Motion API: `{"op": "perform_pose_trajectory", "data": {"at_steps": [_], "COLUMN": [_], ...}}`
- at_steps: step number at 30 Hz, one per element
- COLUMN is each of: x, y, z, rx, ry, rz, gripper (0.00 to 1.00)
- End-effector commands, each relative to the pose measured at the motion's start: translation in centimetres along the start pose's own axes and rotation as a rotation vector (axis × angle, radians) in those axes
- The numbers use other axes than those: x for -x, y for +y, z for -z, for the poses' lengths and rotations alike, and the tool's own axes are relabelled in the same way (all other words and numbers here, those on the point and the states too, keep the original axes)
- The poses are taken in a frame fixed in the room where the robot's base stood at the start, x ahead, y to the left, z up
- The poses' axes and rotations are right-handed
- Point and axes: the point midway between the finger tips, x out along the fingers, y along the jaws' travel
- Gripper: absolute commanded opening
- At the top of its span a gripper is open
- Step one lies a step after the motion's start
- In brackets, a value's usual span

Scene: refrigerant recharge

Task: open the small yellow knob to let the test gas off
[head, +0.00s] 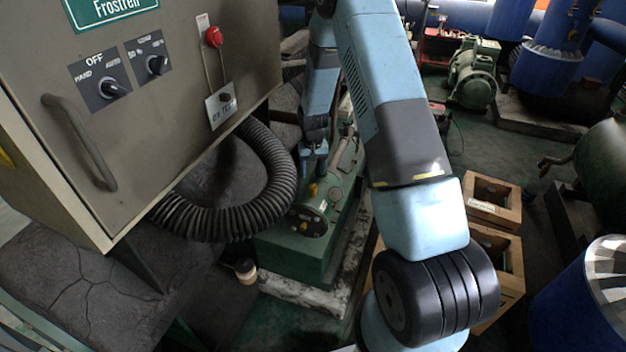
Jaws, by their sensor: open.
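A small yellow knob (313,189) sits on top of a green machine (290,255) in the middle of the head view, near its round end face. A second small yellow spot shows just below it on that face. My gripper (314,174) points down right above the knob, with its light-blue fingers open. The fingertips are close to the knob. I cannot tell whether they touch it. Part of the machine behind the gripper is hidden by my arm.
A grey control cabinet (180,150) with switches and a handle (80,143) fills the left. A black ribbed hose (270,195) loops from it close to the machine. Wooden crates (494,200) and a blue drum (565,310) stand on the right.

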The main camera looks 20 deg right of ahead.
Motion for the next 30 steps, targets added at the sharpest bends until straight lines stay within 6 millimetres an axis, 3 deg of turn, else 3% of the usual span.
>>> {"op": "perform_pose_trajectory", "data": {"at_steps": [3, 9, 15, 26, 30], "x": [2.3, 5.0, 6.1, 6.3, 8.2], "y": [0.0, 0.0, 0.0, 0.0, 0.0], "z": [0.0, -0.1, -0.1, -0.1, -0.3], "rx": [0.000, 0.001, 0.001, 0.000, 0.002], "ry": [0.002, 0.001, -0.002, -0.001, 0.014], "rz": [0.000, 0.000, 0.000, 0.000, 0.001], "gripper": [0.61, 0.61, 0.61, 0.61, 0.61]}}
